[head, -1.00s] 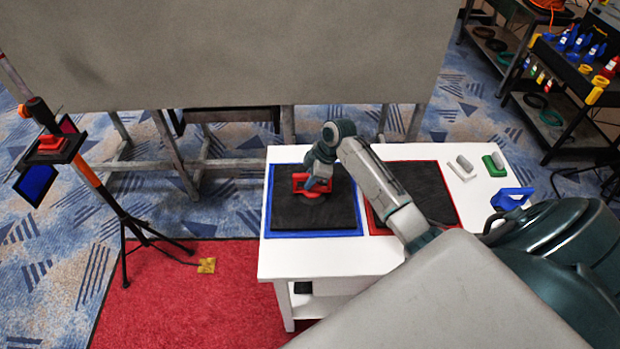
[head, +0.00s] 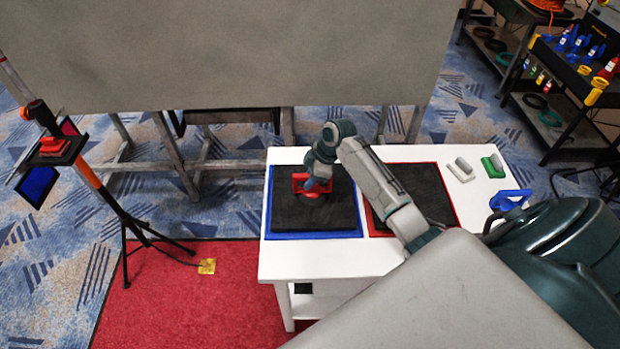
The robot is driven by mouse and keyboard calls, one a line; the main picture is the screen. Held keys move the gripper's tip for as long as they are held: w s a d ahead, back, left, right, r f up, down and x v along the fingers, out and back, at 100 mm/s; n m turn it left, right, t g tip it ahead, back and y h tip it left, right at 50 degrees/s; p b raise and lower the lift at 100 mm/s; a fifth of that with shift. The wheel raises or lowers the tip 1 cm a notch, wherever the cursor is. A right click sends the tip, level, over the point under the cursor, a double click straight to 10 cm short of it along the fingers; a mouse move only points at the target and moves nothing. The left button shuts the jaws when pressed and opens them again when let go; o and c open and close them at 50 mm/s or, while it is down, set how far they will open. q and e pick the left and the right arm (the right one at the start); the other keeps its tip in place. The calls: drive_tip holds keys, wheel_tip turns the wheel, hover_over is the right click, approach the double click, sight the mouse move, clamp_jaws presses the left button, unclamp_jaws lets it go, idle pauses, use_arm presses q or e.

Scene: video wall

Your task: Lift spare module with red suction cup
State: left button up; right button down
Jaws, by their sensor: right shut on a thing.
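The red suction cup (head: 303,183) is upright over the black module (head: 315,215) in the blue-edged bay (head: 300,235) on the left of the white table. My right gripper (head: 318,184) is shut on the cup's handle. The cup looks in contact with the module's top, but its underside is partly hidden. The module seems to lie flat; I cannot tell if it is clear of the bay. A second dark module (head: 425,185) lies in the red-edged bay (head: 460,222) to the right, partly behind my right arm. My left gripper is not in view.
A blue suction cup (head: 510,199) and white (head: 463,168) and green (head: 494,165) tools stand on the table (head: 330,262) at right. A grey wall panel (head: 220,55) rises behind. A tripod (head: 122,215) stands at left. Tool racks (head: 555,95) stand at far right.

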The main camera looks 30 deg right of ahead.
drive_tip(key=shift+r, duration=0.3)
drive_tip(key=shift+r+p, duration=3.5)
